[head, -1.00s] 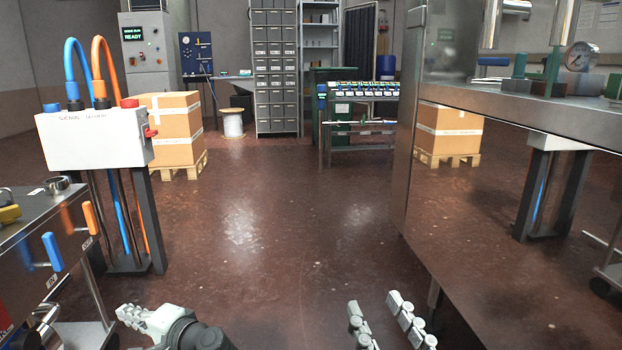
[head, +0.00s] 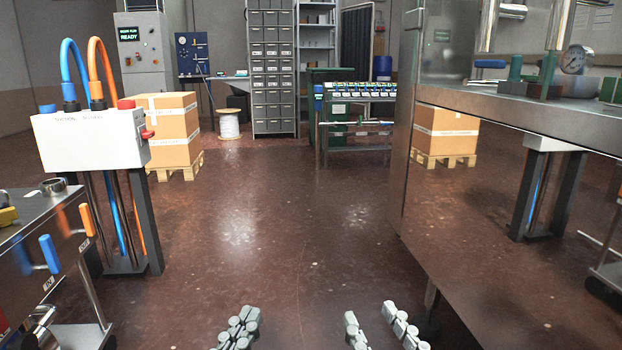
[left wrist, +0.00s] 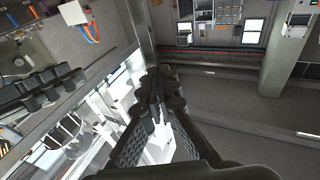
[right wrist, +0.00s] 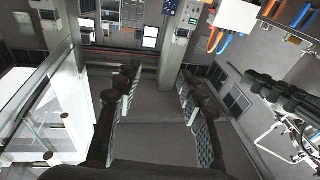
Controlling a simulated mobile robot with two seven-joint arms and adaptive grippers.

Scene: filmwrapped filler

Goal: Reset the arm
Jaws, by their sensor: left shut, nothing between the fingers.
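My left gripper (head: 240,328) shows at the bottom edge of the head view, pointing forward over the floor. In the left wrist view its dark fingers (left wrist: 160,82) meet, with nothing between them. My right gripper (head: 374,322) is at the bottom edge, right of the left one, with a clear gap between its fingers. In the right wrist view its fingers (right wrist: 157,85) stand wide apart and hold nothing. Both grippers are low in front of me and apart from each other. Most of both arms is out of the head view.
A steel machine (head: 500,205) stands close on the right. A steel cart (head: 50,265) with orange and blue handles and a white hose box (head: 90,142) are on the left. Boxes on pallets (head: 178,130) stand further back. The red-brown floor (head: 290,215) between is clear.

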